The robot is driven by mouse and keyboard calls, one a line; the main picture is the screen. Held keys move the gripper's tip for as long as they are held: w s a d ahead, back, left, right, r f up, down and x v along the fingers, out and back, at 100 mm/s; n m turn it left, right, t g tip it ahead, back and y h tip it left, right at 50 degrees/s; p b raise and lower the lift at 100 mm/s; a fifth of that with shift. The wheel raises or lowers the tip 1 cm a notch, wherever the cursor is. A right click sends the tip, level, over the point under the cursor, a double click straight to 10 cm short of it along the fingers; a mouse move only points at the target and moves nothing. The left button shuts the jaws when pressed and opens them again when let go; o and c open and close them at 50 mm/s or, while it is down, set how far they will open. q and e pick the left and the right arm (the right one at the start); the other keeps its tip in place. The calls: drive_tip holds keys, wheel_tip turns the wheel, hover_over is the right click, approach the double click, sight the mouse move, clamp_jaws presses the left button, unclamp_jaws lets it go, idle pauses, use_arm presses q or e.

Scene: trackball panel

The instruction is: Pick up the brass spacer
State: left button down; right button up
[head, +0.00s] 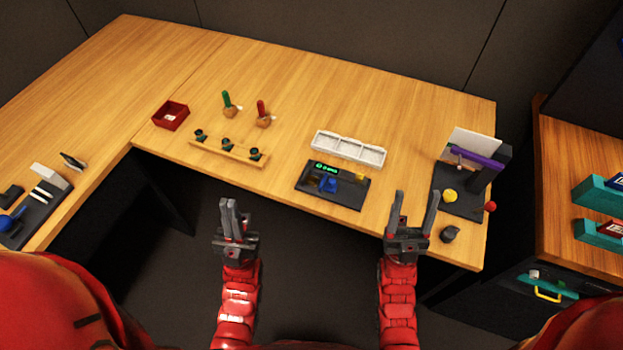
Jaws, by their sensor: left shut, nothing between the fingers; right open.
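I cannot make out the brass spacer for certain. A small yellow piece (360,177) sits at the right back corner of a dark tray (345,199), and it is too small to identify. A rounder yellow piece (450,196) lies on the dark base of a stand at the right. My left gripper (231,205) is shut and empty, in front of the desk edge. My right gripper (416,197) is open and empty, with its fingers pointing up in the picture, between the dark tray and the stand. Neither gripper touches either yellow piece.
A white divided tray (348,148) lies behind the dark tray. The dark stand (491,172) has a purple bar (476,156). A dark lump (450,233) lies near the front edge. A wooden rack (228,150) and red box (171,115) stand left. The back middle is clear.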

drive_tip(key=w+a+f+g+h+p, duration=0.1)
drive_tip(key=w+a+g+p, duration=0.15)
drive_tip(key=w, duration=0.75)
drive_tip(key=w+a+g+h+p, duration=0.15)
drive_tip(key=w+g, duration=0.25)
drive_tip(key=w, duration=0.5)
drive_tip(key=w+a+f+n+g+p, duration=0.15)
drive_tip(key=w+a+f+g, duration=0.25)
drive_tip(key=w, duration=0.4)
drive_tip(key=w+a+f+n+g+p, duration=0.1)
drive_tip(key=w+a+f+g+p, duration=0.2)
drive_tip(key=w, duration=0.5)
drive_tip(key=n+g+h+b, duration=0.45)
drive_tip(key=n+g, duration=0.25)
drive_tip(key=g, duration=1.2)
hover_over(314, 179)
drive_tip(key=shift+t, duration=0.25)
drive_tip(key=f, duration=1.1)
drive_tip(key=shift+s+a+f, duration=0.1)
drive_tip(key=shift+s+a, duration=0.2)
drive_tip(key=shift+a, duration=0.05)
drive_tip(key=shift+f+p, duration=0.5)
drive_tip(key=shift+p, duration=0.75)
drive_tip(key=shift+d+f+p, duration=0.2)
drive_tip(key=shift+f+p, duration=0.45)
drive_tip(key=shift+p, duration=0.05)
drive_tip(key=shift+w+d+f+p, duration=0.1)
drive_tip(key=shift+w+f+p, duration=0.2)
drive_tip(key=shift+f+p, duration=0.35)
drive_tip(key=shift+f, duration=1.45)
